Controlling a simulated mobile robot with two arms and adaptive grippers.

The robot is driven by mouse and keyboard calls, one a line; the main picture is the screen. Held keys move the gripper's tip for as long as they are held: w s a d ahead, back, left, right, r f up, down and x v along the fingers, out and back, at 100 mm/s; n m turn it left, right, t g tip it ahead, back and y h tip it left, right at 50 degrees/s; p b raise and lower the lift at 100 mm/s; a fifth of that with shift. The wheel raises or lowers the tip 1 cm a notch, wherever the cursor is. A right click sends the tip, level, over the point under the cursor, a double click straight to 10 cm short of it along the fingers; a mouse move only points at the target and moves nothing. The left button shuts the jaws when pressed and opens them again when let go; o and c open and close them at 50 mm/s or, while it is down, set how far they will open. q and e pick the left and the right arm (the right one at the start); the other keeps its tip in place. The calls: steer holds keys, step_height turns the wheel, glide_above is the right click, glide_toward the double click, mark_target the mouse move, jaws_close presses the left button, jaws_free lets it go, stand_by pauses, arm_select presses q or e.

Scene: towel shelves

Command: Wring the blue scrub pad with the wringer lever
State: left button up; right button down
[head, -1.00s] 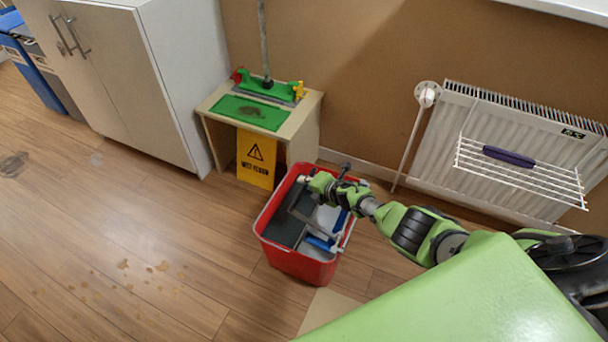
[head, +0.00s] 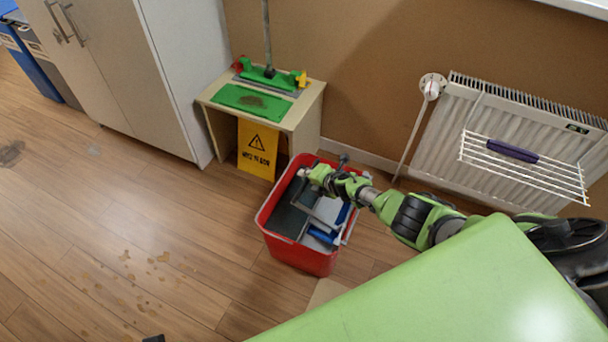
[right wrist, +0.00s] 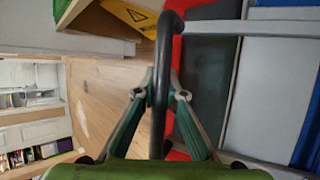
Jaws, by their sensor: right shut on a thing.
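A red bucket (head: 266,226) with a grey wringer (head: 301,219) in it stands on the floor. Blue material (head: 322,236), which looks like the scrub pad, is in the right part of the wringer, partly covered by grey bars; blue also shows at the right edge of the right wrist view (right wrist: 307,137). My right gripper (head: 309,175) is at the bucket's back rim. In the right wrist view its fingers (right wrist: 160,94) are closed around a dark bar (right wrist: 160,70), the wringer lever, which bends right at its top. My left gripper is not in view.
A small stand (head: 304,107) with a green mat (head: 238,98) and a yellow wet-floor sign (head: 257,148) is behind the bucket. A radiator (head: 440,140) with a white rack (head: 520,172) holding a purple pad (head: 512,151) is at right. Brown stains (head: 140,268) mark the open floor at left.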

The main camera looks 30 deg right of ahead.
steer(key=shift+s+a+f, duration=0.1)
steer(key=shift+s+f, duration=0.55)
steer(key=shift+f, duration=0.05)
steer(key=c, duration=2)
jaws_free()
steer(key=shift+c, duration=0.2)
steer(key=shift+w+r, duration=0.1)
steer(key=shift+w, duration=0.05)
steer(key=shift+w+d+r, duration=0.1)
steer(key=shift+d, duration=0.1)
